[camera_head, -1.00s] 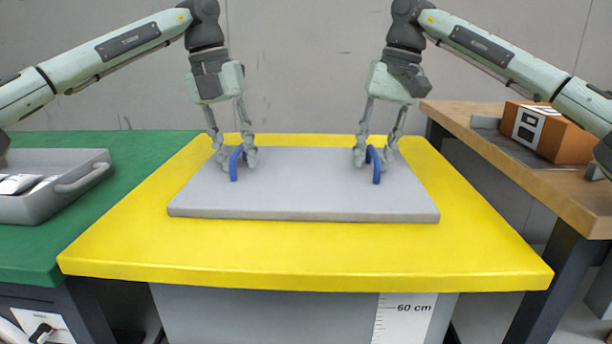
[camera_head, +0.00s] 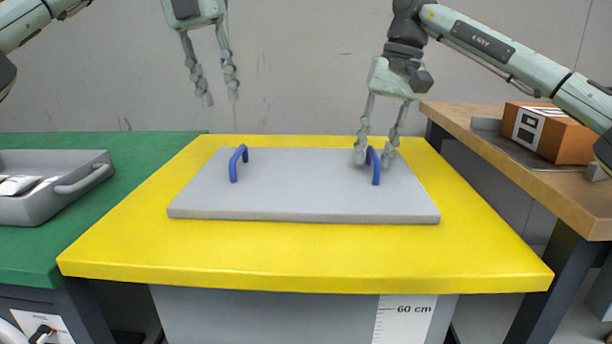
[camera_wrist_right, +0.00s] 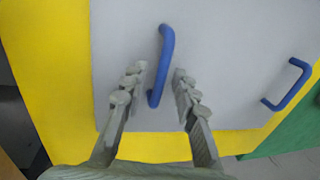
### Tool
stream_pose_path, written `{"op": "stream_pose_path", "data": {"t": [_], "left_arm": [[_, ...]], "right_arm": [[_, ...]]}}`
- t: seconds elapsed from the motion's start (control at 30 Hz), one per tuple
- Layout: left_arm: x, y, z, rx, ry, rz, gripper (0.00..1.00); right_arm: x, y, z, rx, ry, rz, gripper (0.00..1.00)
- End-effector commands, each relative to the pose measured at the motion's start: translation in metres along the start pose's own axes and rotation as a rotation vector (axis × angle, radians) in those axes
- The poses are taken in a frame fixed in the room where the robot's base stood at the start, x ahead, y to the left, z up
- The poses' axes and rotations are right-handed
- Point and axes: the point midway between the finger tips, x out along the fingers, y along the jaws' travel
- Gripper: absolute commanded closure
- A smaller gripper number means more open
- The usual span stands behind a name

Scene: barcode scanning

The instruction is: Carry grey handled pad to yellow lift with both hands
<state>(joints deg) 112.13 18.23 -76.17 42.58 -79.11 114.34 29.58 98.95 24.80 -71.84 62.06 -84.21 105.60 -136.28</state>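The grey pad (camera_head: 300,195) lies flat on the yellow lift top (camera_head: 300,255). It has a blue left handle (camera_head: 238,160) and a blue right handle (camera_head: 374,166). My left gripper (camera_head: 221,98) is open and empty, raised above the back left of the pad, clear of its handle. My right gripper (camera_head: 375,160) is open at the right handle, its fingers on either side of the bar. In the right wrist view, that handle (camera_wrist_right: 162,65) passes between the spread fingers (camera_wrist_right: 148,95) with gaps on both sides. The other handle (camera_wrist_right: 288,85) is free.
A green table (camera_head: 140,170) at the left holds a grey tray (camera_head: 85,172) with a side handle. A wooden table (camera_head: 500,150) at the right holds an orange-brown box (camera_head: 565,138) with a white label. A height scale (camera_head: 405,315) marked 60 cm is on the lift's front.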

Motion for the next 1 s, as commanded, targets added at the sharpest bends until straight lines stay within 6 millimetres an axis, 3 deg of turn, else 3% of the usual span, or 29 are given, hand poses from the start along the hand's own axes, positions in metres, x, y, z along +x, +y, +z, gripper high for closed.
{"op": "stream_pose_path", "data": {"t": [0.3,0.5,0.7,1.0], "left_arm": [[0.000,0.000,0.000,0.000,0.000,0.000,0.71],[0.001,0.000,0.000,0.000,0.000,0.000,0.71],[0.001,0.000,0.000,0.000,0.000,0.000,0.71],[-0.001,0.000,0.000,0.000,0.000,0.000,0.71]], "right_arm": [[-0.067,-0.001,0.000,0.000,0.004,-0.003,0.71],[-0.099,-0.001,0.000,0.001,0.002,-0.001,0.71],[-0.111,0.000,0.000,0.000,0.001,-0.001,0.71],[-0.113,0.000,0.000,0.000,0.001,-0.001,0.71]]}}
